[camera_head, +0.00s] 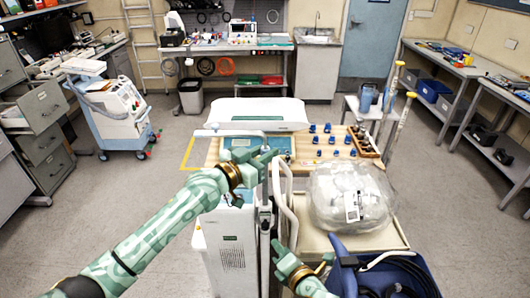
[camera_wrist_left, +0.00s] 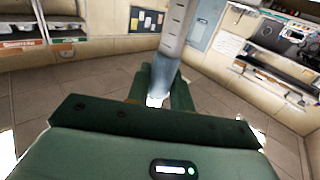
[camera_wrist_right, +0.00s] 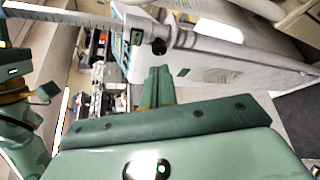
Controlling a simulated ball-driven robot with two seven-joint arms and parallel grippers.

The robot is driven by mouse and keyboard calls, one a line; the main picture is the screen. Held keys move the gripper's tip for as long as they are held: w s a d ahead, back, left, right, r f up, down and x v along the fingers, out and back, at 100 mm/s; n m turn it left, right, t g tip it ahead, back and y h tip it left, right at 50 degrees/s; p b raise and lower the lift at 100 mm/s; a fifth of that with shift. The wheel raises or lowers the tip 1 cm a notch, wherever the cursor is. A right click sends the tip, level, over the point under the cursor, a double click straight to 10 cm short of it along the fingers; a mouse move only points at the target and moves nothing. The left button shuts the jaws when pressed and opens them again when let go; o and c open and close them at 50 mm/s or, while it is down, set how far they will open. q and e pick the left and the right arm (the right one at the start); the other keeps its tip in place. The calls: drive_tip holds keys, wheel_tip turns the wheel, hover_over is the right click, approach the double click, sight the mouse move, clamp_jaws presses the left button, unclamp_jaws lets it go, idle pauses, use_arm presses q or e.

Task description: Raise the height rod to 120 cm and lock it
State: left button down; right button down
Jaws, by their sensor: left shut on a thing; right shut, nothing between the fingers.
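The height rod (camera_head: 264,190) stands upright at the front of a white scale-like machine (camera_head: 228,245). A pale horizontal arm (camera_head: 228,133) reaches left at its top. My left gripper (camera_head: 268,158) is shut around the rod; in the left wrist view the graduated rod (camera_wrist_left: 178,30) stands between the fingers (camera_wrist_left: 160,92). My right gripper (camera_head: 277,248) is shut and empty, low beside the rod. In the right wrist view its closed fingers (camera_wrist_right: 158,85) are just below a dark knob (camera_wrist_right: 158,46) on the rod's clamp, apparently apart from it. I cannot read the height.
A bagged clear item (camera_head: 345,190) sits on a cart at right, near a blue bin (camera_head: 385,275) with dark tubing. A wooden board (camera_head: 340,145) with blue pieces lies behind. A white medical cart (camera_head: 118,110) stands at left. Floor at far left and right is free.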

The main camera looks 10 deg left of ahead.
approach(268, 217)
drive_tip(key=shift+f+x, duration=0.2)
drive_tip(key=shift+x, duration=1.05)
drive_tip(key=shift+f+x, duration=0.2)
drive_tip(key=shift+x, duration=1.1)
drive_tip(key=shift+d, duration=0.15)
drive_tip(key=shift+f, duration=0.25)
